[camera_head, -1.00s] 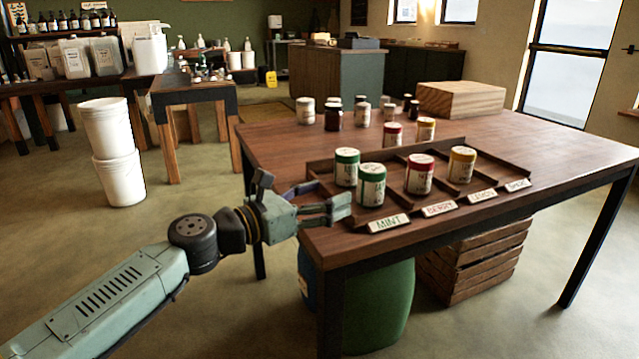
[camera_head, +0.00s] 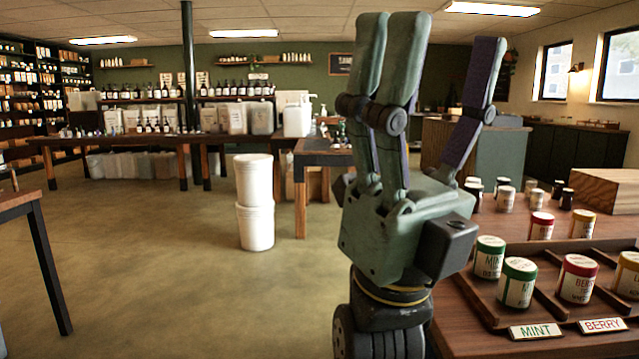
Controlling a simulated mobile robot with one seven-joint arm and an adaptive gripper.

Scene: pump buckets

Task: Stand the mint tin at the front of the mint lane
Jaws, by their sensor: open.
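My gripper (camera_head: 435,42) is raised in front of the camera with its fingers pointing up, spread apart and empty. Two white tins with green lids stand upright at the right: a rear one (camera_head: 489,258) and a nearer one (camera_head: 517,284). They are in the left part of the dark wooden lane tray (camera_head: 484,304), behind the MINT label (camera_head: 535,331). Some bare tray floor shows between the nearer tin and the label. The gripper is left of the tins and apart from them. Its wrist hides part of the table's left side.
A red-lidded tin (camera_head: 577,280) stands behind the BERRY label (camera_head: 604,325). A yellow-lidded tin (camera_head: 627,276) is cut off at the right edge. Several tins and a wooden block (camera_head: 598,189) stand farther back. White buckets (camera_head: 254,205) are stacked on the open floor at left.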

